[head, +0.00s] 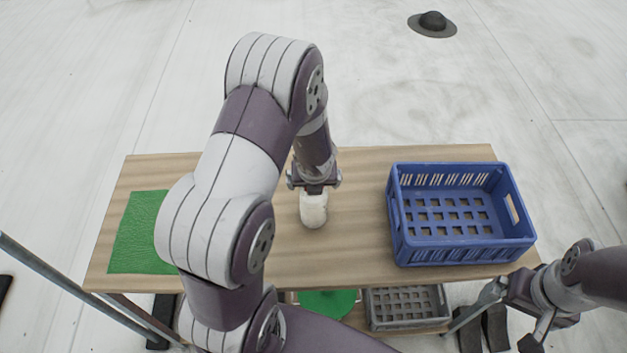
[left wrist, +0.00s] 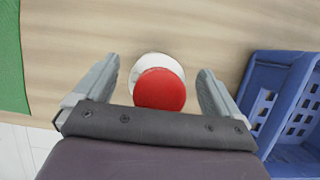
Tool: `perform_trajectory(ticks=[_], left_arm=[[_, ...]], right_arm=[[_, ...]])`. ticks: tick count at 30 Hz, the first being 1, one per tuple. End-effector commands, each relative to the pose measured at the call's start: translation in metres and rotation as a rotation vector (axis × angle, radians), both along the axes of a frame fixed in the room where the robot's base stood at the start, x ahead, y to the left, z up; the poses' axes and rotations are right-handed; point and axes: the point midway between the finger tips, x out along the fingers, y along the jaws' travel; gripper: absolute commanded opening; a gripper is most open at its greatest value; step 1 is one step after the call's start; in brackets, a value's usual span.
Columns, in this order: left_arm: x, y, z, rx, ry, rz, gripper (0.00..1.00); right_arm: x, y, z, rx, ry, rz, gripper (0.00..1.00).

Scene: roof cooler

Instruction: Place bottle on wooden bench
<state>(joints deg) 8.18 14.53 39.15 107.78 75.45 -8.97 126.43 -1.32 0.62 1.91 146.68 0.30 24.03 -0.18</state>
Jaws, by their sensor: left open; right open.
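A white bottle (head: 314,212) with a red cap stands upright on the wooden bench (head: 360,235), near its middle. In the left wrist view, the red cap (left wrist: 160,91) faces the camera, with the white body (left wrist: 142,64) showing behind it. My left gripper (head: 314,187) is above the bottle, pointing down. Its fingers (left wrist: 160,72) are open, one on each side of the bottle, with visible gaps. In the head view the gripper hides the cap. My right gripper (head: 497,325) is open and empty at the lower right, by the bench's front right corner.
A blue crate (head: 462,250), empty, stands on the bench right of the bottle. A green mat (head: 138,232) lies at the left end. Below the bench are a grey crate (head: 405,322) and a green round object (head: 327,302). Bare wood lies around the bottle.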

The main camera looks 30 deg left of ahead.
Motion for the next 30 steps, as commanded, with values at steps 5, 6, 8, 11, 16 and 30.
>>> perform_trajectory(ticks=[5, 6, 8, 11, 16, 30], left_arm=[[-0.010, -0.007, 0.038, 0.001, -0.003, 0.000, 0.97], [-0.014, -0.009, 0.049, -0.001, -0.003, -0.001, 0.97], [-0.019, -0.012, 0.066, 0.000, -0.004, -0.001, 0.97], [-0.028, -0.017, 0.088, -0.001, -0.003, -0.001, 0.97], [-0.037, -0.023, 0.109, 0.000, -0.001, -0.001, 0.97], [-0.102, -0.106, 0.162, 0.756, 0.169, -2.810, 0.97]], right_arm=[[0.000, 0.000, 0.019, 0.000, 0.000, 0.000, 1.00], [0.000, 0.000, 0.024, 0.000, 0.000, 0.000, 1.00], [0.000, 0.000, 0.033, 0.000, 0.000, 0.000, 1.00], [0.000, 0.000, 0.044, 0.000, 0.000, 0.000, 1.00], [0.000, 0.000, 0.055, 0.000, 0.000, 0.000, 1.00], [0.000, 0.000, 0.055, 0.000, 0.000, 0.000, 1.00]])
